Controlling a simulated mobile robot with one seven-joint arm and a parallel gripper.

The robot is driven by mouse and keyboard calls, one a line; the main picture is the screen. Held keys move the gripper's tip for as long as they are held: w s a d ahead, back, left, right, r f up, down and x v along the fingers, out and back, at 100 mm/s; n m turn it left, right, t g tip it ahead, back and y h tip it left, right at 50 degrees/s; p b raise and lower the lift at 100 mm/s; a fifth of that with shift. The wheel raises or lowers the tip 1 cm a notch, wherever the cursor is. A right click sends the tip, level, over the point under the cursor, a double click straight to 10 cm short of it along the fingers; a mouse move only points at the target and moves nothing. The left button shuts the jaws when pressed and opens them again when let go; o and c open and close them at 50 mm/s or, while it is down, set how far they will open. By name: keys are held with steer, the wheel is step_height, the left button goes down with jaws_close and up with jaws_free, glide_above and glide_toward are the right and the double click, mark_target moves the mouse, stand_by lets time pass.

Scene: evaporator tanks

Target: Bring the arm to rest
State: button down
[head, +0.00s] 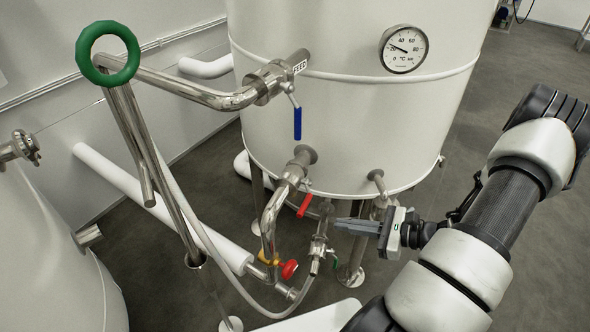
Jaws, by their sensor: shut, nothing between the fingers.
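My gripper (357,226) is shut and empty. Its fingers point left, in front of the lower edge of the large white tank (350,130). The fingertips lie a little right of the red lever handle (305,205) in the picture; I cannot tell how far apart they are in depth. My arm (480,240) reaches in from the lower right, bent at the elbow, with white and black links. The wrist is just right of the small pipes under the tank.
The tank carries a temperature dial (403,48), a FEED pipe with a hanging blue lever (297,123), and lower a red knob (289,269). A green ring (108,54) tops a steel stand. Another white tank (50,260) is at left.

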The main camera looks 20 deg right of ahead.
steer(key=s+a+r+n+g+h+p, duration=0.1)
steer(key=a+r+n+g+h+p, duration=0.15)
steer(key=a+r+n, duration=0.45)
steer(key=s+a+r+n+g+h+p, duration=0.1)
steer(key=a+r+n+g+h+p, duration=0.15)
steer(key=r+n, duration=0.45)
steer(key=s+a+r+n+g+h+p, duration=0.1)
steer(key=a+r+n+g, duration=0.35)
steer(key=r, duration=0.65)
steer(key=s+a+r+n+t+h+p, duration=0.1)
steer(key=s+r+n+t+h+p, duration=0.1)
steer(key=r, duration=0.7)
steer(key=s+a+r+n+t+h+p, duration=0.1)
steer(key=s+r+n+t+h+p, duration=0.1)
steer(key=s+r+n, duration=0.3)
step_height(320, 180, up, 4)
steer(key=shift+s+t+p, duration=0.2)
steer(key=shift+t+p, duration=0.35)
steer(key=shift+p, duration=0.05)
steer(key=shift+d, duration=0.1)
